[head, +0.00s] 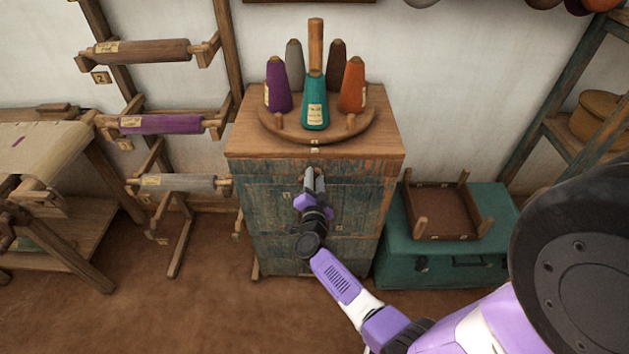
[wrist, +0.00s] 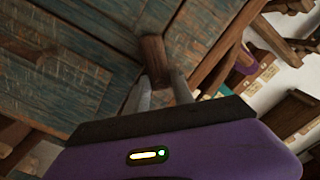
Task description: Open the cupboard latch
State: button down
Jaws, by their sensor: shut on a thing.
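The cupboard (head: 360,215) is a worn blue-green wooden cabinet with a brown top, in the middle of the head view. Its weathered plank front (wrist: 75,85) fills the left of the wrist view. My gripper (head: 314,176) is at the upper part of the cupboard front. In the wrist view my gripper (wrist: 165,85) has its two grey fingers shut on a small brown wooden latch piece (wrist: 153,55) at the cupboard front. In the head view the latch is hidden by my gripper. The cupboard front looks closed.
Several thread cones, one of them teal (head: 315,105), stand on a round wooden stand (head: 355,130) on the cupboard top. A teal chest (head: 440,262) bearing an upturned stool (head: 438,212) is close on the right. A roller rack (head: 180,185) stands left. The floor in front is clear.

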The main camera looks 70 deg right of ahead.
jog(key=shift+m+b, duration=1.3)
jog(key=shift+m, duration=3.3)
jog(key=c, duration=1.1)
grip_release()
jog(key=v, duration=0.7)
jog(key=shift+s+a, duration=0.2)
jog(key=shift+a, duration=0.15)
